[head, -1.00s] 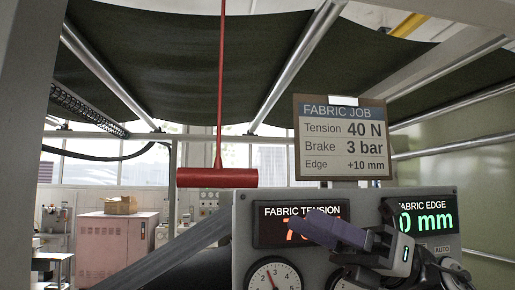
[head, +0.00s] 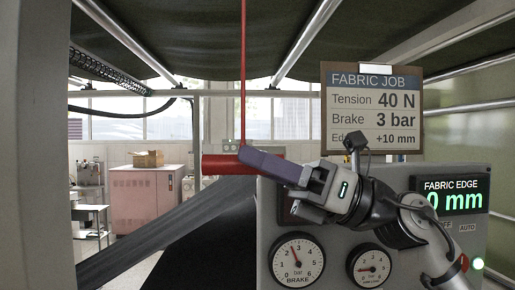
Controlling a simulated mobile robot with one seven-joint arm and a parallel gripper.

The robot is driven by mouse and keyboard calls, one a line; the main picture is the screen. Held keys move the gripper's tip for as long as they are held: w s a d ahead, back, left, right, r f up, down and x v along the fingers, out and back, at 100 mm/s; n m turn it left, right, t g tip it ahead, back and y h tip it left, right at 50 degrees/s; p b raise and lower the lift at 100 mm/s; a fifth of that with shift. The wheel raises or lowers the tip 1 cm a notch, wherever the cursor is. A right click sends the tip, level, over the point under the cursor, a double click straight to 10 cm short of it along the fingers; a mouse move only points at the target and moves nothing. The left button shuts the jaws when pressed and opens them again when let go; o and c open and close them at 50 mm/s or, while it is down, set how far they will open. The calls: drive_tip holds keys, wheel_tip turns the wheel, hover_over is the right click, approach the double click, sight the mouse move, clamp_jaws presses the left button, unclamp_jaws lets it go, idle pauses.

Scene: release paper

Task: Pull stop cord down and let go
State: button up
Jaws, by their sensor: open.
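The red stop cord (head: 243,80) hangs straight down from above. Its lower end meets a horizontal red bar handle (head: 220,165). My gripper (head: 246,157) reaches in from the right, with a purple-grey finger in front of the right part of the handle, its tip near the foot of the cord. The jaws are open. The second finger is mostly hidden, so I cannot tell whether the handle lies between the fingers or whether they touch it.
The grey control panel (head: 325,229) with a brake dial (head: 296,262) and a fabric edge display (head: 450,197) stands below and right. A fabric job board (head: 372,146) is above it. Dark fabric (head: 170,238) slopes at lower left. The space left of the handle is free.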

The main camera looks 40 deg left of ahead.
drive_tip(key=shift+s+a, duration=0.1)
drive_tip(key=shift+a, duration=0.05)
clamp_jaws()
idle(0.4)
wheel_tip(320, 180, down, 4)
drive_tip(key=b, duration=0.3)
drive_tip(key=shift+b, duration=0.35)
unclamp_jaws()
